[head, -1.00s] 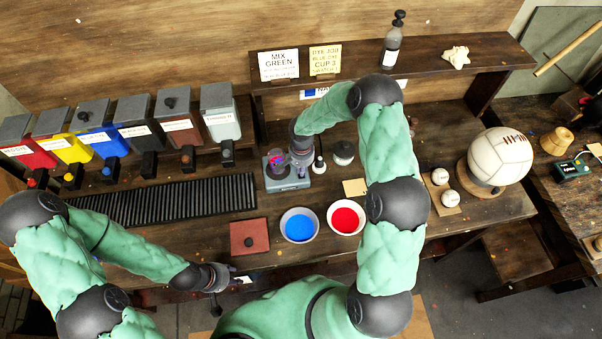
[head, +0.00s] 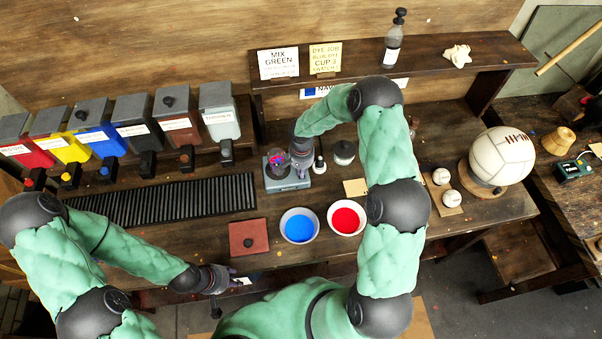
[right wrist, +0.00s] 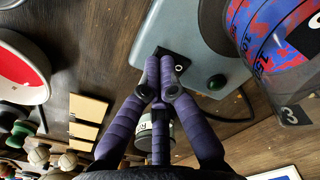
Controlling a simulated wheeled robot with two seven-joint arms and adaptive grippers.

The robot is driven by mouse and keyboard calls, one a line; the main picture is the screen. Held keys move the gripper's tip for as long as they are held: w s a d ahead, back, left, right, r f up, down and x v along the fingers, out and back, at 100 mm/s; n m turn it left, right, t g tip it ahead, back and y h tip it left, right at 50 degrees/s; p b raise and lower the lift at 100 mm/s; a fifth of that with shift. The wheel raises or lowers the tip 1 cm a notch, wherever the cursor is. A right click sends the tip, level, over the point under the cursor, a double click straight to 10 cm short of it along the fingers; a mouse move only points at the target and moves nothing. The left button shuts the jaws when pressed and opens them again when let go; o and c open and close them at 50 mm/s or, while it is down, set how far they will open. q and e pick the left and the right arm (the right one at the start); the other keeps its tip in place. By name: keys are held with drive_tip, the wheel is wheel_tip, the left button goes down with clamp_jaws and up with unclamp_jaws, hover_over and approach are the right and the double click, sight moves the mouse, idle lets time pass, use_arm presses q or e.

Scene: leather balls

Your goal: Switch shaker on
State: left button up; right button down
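The shaker (head: 288,184) is a grey box on the bench, and it fills the top of the right wrist view (right wrist: 222,70). A cup with a red and blue pattern (right wrist: 275,35) stands on it, and a 3 shows near its base.
A blue-filled bowl (head: 299,226) and a red-filled bowl (head: 346,218) stand in front of the shaker. A reddish square with a dark knob (head: 248,238) lies left of them. A small bottle (head: 319,163) and a jar (head: 343,152) stand close to the right gripper.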

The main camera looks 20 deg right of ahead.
drive_tip(key=shift+f+b, duration=0.35)
drive_tip(key=shift+r, duration=0.1)
drive_tip(key=shift+w+r+p, duration=0.1)
drive_tip(key=shift+r+p, duration=0.3)
drive_tip(key=shift+r, duration=0.35)
drive_tip(key=shift+r+p, duration=0.95)
drive_tip(key=shift+r, duration=1.75)
